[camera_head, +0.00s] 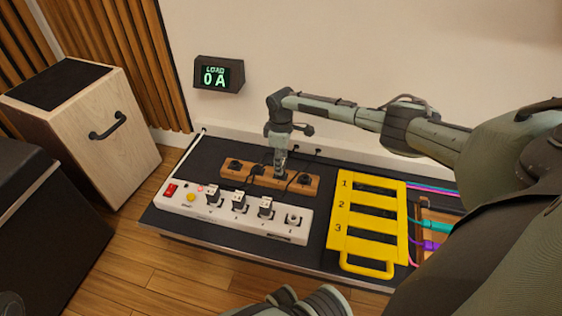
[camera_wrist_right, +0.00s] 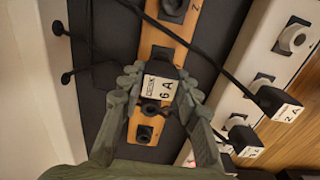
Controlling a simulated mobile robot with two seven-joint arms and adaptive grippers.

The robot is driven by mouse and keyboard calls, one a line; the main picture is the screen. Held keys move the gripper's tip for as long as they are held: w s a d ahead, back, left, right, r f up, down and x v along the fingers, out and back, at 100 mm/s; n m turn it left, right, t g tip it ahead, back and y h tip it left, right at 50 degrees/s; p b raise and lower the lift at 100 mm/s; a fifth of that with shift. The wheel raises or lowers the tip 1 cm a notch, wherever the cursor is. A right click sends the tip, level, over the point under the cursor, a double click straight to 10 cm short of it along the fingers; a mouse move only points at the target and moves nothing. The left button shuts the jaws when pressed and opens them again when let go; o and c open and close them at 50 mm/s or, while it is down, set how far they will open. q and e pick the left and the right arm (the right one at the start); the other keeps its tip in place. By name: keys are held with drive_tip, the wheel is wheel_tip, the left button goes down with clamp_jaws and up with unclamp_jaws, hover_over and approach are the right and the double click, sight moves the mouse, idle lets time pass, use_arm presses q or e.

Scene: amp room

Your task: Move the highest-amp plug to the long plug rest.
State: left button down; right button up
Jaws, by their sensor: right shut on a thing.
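My right gripper (camera_head: 281,172) is over the middle of the wooden plug rest (camera_head: 225,172) at the back of the dark bench. In the right wrist view, its fingers (camera_wrist_right: 162,100) are shut on a black plug with a white "6 A" label (camera_wrist_right: 160,88). The plug is over the wooden rest (camera_wrist_right: 183,28); I cannot tell whether it is seated. The white power strip (camera_head: 180,203) lies in front, with several plugs standing in it. One plug is labelled "2 A" (camera_wrist_right: 288,111). The strip's rightmost outlet (camera_head: 292,220) is empty. My left gripper is not clearly visible.
A wall display (camera_head: 219,76) reads "LOAD 0 A". A yellow frame numbered 1 to 3 (camera_head: 347,222) stands right of the strip, with coloured cables (camera_head: 430,225) beyond. Black cables run near my right gripper. A wooden cabinet (camera_head: 100,120) stands on the left.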

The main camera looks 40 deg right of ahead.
drive_tip(key=shift+a+f, duration=0.1)
drive_tip(key=shift+f, duration=0.2)
drive_tip(key=o, duration=1.1)
drive_tip(key=shift+f, duration=0.1)
drive_tip(key=shift+o, duration=0.7)
wheel_tip(320, 180, up, 12)
